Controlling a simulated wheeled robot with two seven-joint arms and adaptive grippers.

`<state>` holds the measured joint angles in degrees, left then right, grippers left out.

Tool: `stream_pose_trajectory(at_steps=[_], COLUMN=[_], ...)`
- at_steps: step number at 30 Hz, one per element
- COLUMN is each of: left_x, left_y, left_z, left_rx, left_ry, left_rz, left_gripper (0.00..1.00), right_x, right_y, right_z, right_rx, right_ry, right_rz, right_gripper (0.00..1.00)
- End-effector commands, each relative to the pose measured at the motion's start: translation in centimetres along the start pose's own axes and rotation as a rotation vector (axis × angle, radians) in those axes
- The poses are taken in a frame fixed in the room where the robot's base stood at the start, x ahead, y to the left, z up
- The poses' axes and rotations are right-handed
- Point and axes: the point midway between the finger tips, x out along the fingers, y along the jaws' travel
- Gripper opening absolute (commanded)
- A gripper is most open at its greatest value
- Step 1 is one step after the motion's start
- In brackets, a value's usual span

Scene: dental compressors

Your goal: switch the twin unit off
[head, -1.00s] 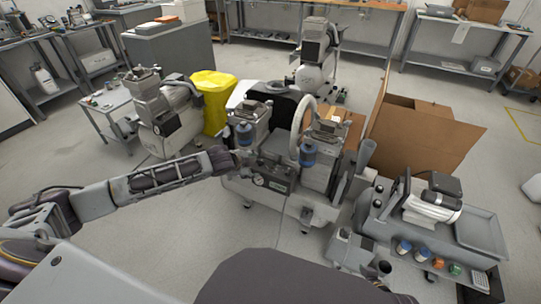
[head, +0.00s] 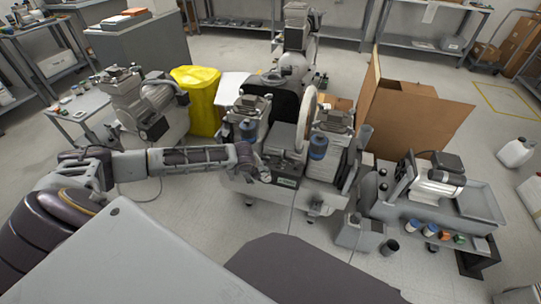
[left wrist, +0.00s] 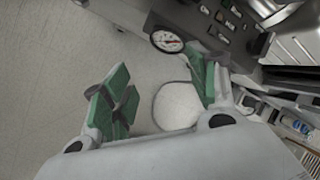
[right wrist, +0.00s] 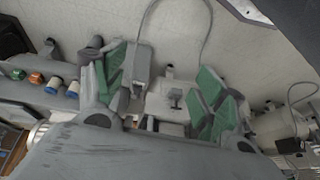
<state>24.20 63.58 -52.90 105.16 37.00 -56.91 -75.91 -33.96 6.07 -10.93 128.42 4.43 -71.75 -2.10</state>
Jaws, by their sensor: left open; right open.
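The twin unit (head: 291,150) stands in the middle of the head view, with two motor heads, blue filter jars and a front panel (head: 284,182). My left gripper (head: 256,170) is at the left end of that panel. In the left wrist view, my left gripper (left wrist: 163,90) is open with nothing between its green pads. A round gauge (left wrist: 167,41) and a dark panel with small knobs or switches (left wrist: 228,22) lie just beyond the right finger. Which control is the power switch, and its position, I cannot tell. My right gripper (right wrist: 165,90) is open and empty; the head view does not show it.
A single compressor (head: 148,105) and a yellow bag (head: 197,98) stand left of the twin unit. An open cardboard box (head: 415,105) is behind right. A grey bench unit (head: 480,203) with coloured jars stands at right. A grey box (head: 358,236) sits on the floor in front.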

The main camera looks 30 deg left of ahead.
Motion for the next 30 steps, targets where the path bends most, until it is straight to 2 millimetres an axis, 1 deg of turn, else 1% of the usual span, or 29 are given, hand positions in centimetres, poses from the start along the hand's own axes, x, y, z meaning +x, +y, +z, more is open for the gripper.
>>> stream_pose_trajectory(at_steps=[12, 21, 25, 30], left_x=[0.1, 0.1, 0.1, 0.1], left_y=[1.1, 1.5, 1.5, 1.5], left_z=[-0.2, -0.1, -0.1, -0.1], left_rx=[0.403, 0.684, 0.752, 0.781], left_ry=[0.026, 0.035, 0.037, 0.037], left_rz=[0.045, 0.057, 0.056, 0.055], left_gripper=[0.59, 0.59, 0.59, 0.59], right_x=[-0.1, -0.2, -0.2, -0.2], right_y=[0.5, 0.5, 0.5, 0.5], right_z=[2.1, 2.9, 2.9, 2.9], right_rx=[0.005, 0.013, 0.014, 0.015], right_ry=[-0.094, -0.132, -0.132, -0.131], right_rz=[0.021, 0.022, 0.022, 0.022], right_gripper=[0.71, 0.71, 0.71, 0.71])
